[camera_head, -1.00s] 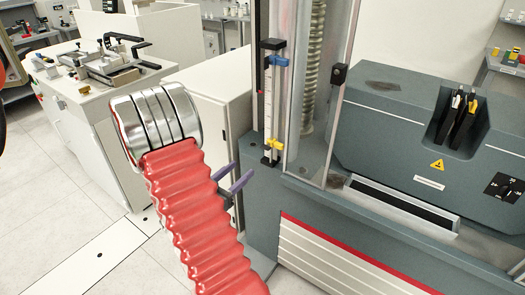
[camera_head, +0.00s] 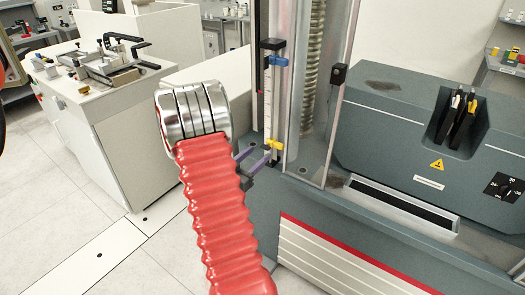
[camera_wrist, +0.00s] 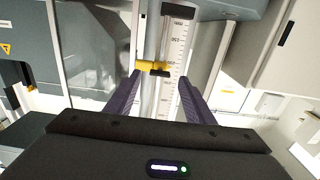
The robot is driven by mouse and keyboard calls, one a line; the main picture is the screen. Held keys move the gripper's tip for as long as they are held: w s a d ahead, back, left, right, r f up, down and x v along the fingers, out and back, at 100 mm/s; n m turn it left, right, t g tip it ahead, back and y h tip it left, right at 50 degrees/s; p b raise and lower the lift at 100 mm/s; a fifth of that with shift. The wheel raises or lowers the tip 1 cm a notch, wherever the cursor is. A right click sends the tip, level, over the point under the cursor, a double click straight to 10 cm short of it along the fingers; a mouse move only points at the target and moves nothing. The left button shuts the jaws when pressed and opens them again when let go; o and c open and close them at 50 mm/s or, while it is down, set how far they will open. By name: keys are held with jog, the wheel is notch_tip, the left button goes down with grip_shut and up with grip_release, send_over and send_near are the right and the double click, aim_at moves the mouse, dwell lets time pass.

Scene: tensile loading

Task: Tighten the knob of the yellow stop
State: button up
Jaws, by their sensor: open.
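The yellow stop (camera_head: 273,143) sits low on the upright white scale (camera_head: 267,105) of the testing machine. In the wrist view the yellow stop (camera_wrist: 148,66) shows ahead, with a dark part at its right side; I cannot clearly make out its knob. My gripper (camera_head: 262,153) has two purple fingers, open and empty, just below and left of the stop. In the wrist view my gripper (camera_wrist: 160,78) has its left fingertip close to the stop's yellow end and its right fingertip right of the scale. Whether they touch anything I cannot tell.
A blue stop (camera_head: 278,61) sits higher on the same scale. A clear guard panel (camera_head: 335,120) stands just right of the scale. The grey machine body (camera_head: 400,125) fills the right. A white cabinet with a fixture (camera_head: 105,65) stands at left, with clear floor before it.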

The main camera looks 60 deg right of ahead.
aim_at(266, 147)
jog(key=shift+s+d, duration=0.2)
jog(key=shift+d, duration=0.75)
jog(key=shift+s+d, duration=0.15)
jog(key=shift+d, duration=0.8)
jog(key=shift+c, duration=0.2)
